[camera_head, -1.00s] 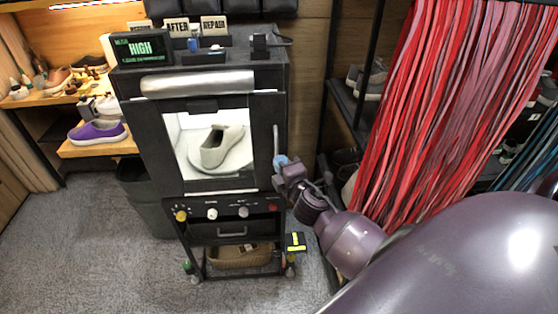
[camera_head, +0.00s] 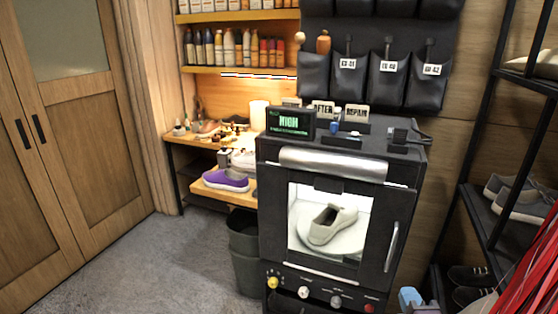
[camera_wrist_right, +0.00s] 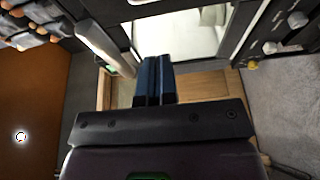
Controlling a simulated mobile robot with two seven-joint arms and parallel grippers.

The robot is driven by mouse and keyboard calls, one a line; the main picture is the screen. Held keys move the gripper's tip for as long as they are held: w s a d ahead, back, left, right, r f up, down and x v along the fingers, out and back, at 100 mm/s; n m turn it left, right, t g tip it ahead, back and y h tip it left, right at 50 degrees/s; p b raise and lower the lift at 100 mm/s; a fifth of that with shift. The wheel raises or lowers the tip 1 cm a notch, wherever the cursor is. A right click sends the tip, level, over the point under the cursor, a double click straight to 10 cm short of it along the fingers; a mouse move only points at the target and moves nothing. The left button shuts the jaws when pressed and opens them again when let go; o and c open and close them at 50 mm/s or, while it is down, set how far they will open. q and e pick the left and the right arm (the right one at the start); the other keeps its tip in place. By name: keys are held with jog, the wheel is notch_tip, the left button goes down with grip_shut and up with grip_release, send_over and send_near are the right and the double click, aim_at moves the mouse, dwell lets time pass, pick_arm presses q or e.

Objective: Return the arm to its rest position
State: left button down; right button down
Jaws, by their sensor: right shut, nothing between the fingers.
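My right gripper (camera_head: 411,297) shows only at the bottom edge of the head view, at the lower right of the black cleaning machine (camera_head: 274,215). Its blue fingers (camera_wrist_right: 154,80) are together and empty in the right wrist view. They point toward the machine's lit window, and I cannot tell the gap to it. Most of the right arm is out of the head view. My left gripper is not in view. A pale sneaker (camera_head: 331,223) stands on a round white plate behind the machine's closed door.
A metal door handle (camera_head: 391,246) is near the right gripper. A dark shoe rack (camera_head: 488,225) and red strips (camera_head: 530,275) stand at the right. A bin (camera_head: 243,240) is left of the machine. A purple sneaker (camera_head: 226,180) sits on a wooden shelf. Carpet at left is clear.

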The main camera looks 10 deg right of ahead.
jog(key=s+a+f+m+g+y, duration=0.1)
jog(key=s+a+f+m+g, duration=0.2)
jog(key=s+f+m, duration=0.3)
jog(key=s+a+f+m+g+y, duration=0.2)
jog(key=s+a+f+m, duration=0.2)
jog(key=s+f+m, duration=0.2)
notch_tip(320, 180, down, 4)
jog(key=shift+a+f+m+g+y, duration=0.1)
jog(key=shift+a+m+g+y, duration=0.25)
jog(key=shift+m, duration=0.85)
